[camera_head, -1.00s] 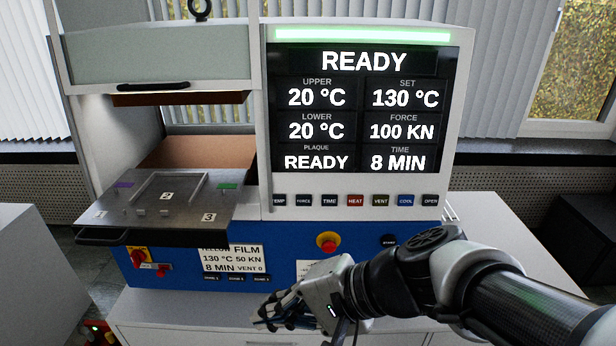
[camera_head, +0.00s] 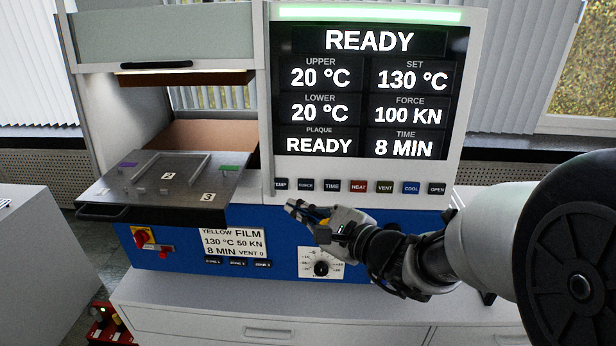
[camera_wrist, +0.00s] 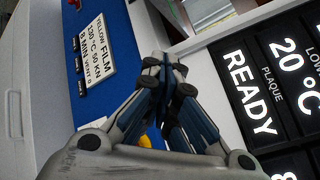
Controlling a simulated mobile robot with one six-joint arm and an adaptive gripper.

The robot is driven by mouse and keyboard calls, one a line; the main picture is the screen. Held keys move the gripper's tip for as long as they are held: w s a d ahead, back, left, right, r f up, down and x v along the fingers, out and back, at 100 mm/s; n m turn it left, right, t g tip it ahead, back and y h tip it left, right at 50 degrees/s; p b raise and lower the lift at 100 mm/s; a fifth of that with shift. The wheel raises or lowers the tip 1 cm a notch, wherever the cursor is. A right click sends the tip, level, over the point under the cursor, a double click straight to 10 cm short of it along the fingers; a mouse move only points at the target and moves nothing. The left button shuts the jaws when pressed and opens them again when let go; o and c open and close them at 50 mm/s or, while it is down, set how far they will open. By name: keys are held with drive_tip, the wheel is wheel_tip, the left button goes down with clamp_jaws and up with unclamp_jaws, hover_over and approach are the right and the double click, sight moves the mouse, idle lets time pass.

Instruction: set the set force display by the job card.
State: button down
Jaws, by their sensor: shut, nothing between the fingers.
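The press display (camera_head: 371,90) reads READY, upper 20 °C, lower 20 °C, set 130 °C, force 100 KN, plaque READY, time 8 MIN. The job card (camera_head: 233,242) on the blue front reads YELLOW FILM, 130 °C, 50 KN, 8 MIN, VENT 0; it also shows in the wrist view (camera_wrist: 97,50). The FORCE button (camera_head: 306,186) is in the row under the display, right of the partly cut TEMP label (camera_head: 281,185). My gripper (camera_head: 291,205) is shut and empty, just below these two buttons in the picture. Contact cannot be seen.
The row continues with TIME (camera_head: 332,186), HEAT (camera_head: 359,187), VENT (camera_head: 385,187), COOL (camera_head: 411,188) and OPEN (camera_head: 437,189). A dial (camera_head: 321,268) is below my gripper. The press plate (camera_head: 135,190) juts out at left. A red switch (camera_head: 141,237) is beneath it.

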sight(306, 185)
drive_tip(key=shift+w, duration=0.1)
drive_tip(key=w+f+p, duration=0.1)
drive_tip(key=w, duration=0.7)
drive_tip(key=shift+w+d+f, duration=0.15)
drive_tip(key=shift+w, duration=0.1)
drive_tip(key=shift+w, duration=0.1)
idle(1.2)
drive_tip(key=shift+w+b, duration=0.3)
drive_tip(key=shift+w, duration=0.05)
drive_tip(key=shift+w+f, duration=0.1)
drive_tip(key=shift+w, duration=0.3)
idle(0.6)
drive_tip(key=shift+s, duration=0.1)
drive_tip(key=shift+s+b, duration=0.65)
drive_tip(key=shift+s, duration=0.1)
